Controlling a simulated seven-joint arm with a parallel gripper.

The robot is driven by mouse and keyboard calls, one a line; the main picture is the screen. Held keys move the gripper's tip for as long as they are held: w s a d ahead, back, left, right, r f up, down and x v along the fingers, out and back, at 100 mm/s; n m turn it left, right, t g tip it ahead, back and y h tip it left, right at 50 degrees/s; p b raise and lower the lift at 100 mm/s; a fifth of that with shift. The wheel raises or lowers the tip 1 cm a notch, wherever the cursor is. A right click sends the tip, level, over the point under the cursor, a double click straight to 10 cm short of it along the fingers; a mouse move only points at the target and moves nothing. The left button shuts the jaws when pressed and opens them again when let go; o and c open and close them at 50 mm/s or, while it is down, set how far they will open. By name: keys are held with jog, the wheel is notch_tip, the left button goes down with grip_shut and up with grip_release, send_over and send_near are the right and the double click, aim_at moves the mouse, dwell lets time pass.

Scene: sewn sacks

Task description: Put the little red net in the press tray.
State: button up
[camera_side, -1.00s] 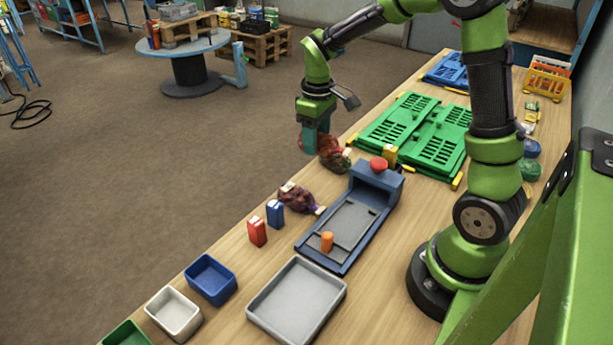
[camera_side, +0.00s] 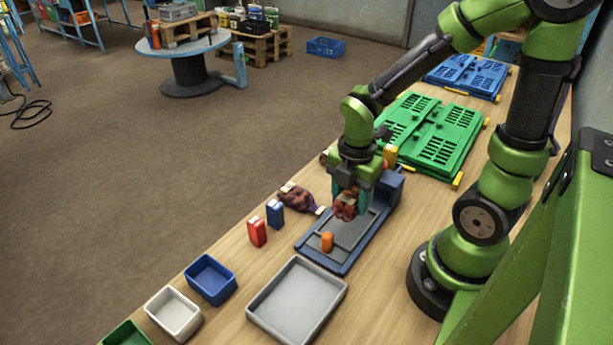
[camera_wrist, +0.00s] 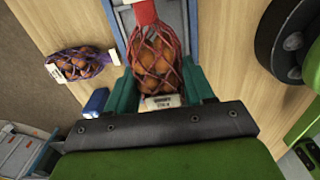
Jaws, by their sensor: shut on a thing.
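The little red net (camera_wrist: 158,58) holds several orange round things and has a white tag at its near end. My gripper (camera_wrist: 160,90) is shut on it, with a teal finger on each side. In the side view my gripper (camera_side: 352,190) holds the net (camera_side: 345,208) over the back part of the press tray (camera_side: 353,226), a grey bed in a blue frame. I cannot tell whether the net touches the bed. My gripper partly covers the blue press head (camera_side: 388,184).
A purple net (camera_side: 297,198) lies left of the press. A blue box (camera_side: 275,213) and a red box (camera_side: 257,231) stand beside it. A grey tray (camera_side: 262,312) and small bins are in front. Green crates (camera_side: 430,135) lie behind.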

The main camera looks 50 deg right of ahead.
aim_at(347, 226)
jog(key=shift+f, duration=2.55)
jog(key=o, duration=1.1)
jog(key=shift+f, duration=0.1)
notch_tip(347, 226, up, 12)
jog(key=shift+r, duration=0.1)
jog(key=a+r+m+t+y, duration=0.2)
jog(key=a+r+m+t, duration=0.2)
jog(key=m, duration=1.8)
notch_tip(347, 226, up, 6)
jog(key=t, duration=0.3)
jog(key=shift+s+r, duration=0.1)
